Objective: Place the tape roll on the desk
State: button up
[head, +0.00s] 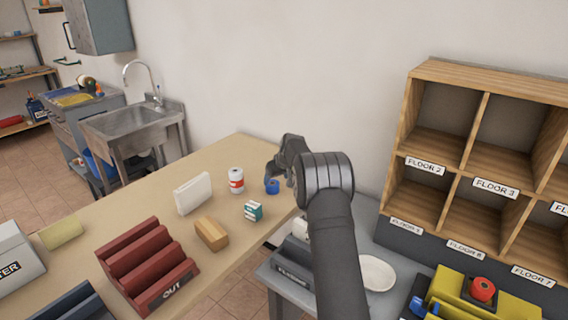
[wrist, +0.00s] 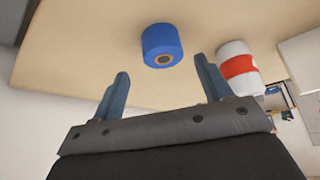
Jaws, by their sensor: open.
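The blue tape roll (head: 272,186) sits on the tan desk (head: 150,195) near its right end. In the wrist view the tape roll (wrist: 161,45) lies ahead of and between my two fingertips, with a gap to both. My gripper (wrist: 162,75) is open and empty. In the head view my gripper (head: 278,170) is beside the tape roll at the desk's right end, and my arm hides part of that area.
A white can with a red band (head: 236,180) stands close left of the tape roll. A teal-and-white box (head: 253,210), a wooden block (head: 211,233), a white block (head: 192,193) and a red OUT tray (head: 150,265) are also on the desk. Wooden cubbies (head: 478,135) stand right.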

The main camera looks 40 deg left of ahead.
jog(key=v, duration=1)
jog(key=shift+r, duration=0.4)
jog(key=shift+o, duration=0.6)
jog(key=shift+s+d+r, duration=0.15)
jog(key=shift+d+r, duration=0.15)
jog(key=h, duration=0.1)
send_over(273, 183)
jog(key=s+d, duration=0.2)
jog(key=shift+g, duration=0.3)
jog(key=f, duration=0.9)
jog(key=shift+w, duration=0.25)
jog(key=shift+w+x, duration=0.2)
jog(key=shift+x, duration=3.05)
jog(key=shift+d, duration=0.15)
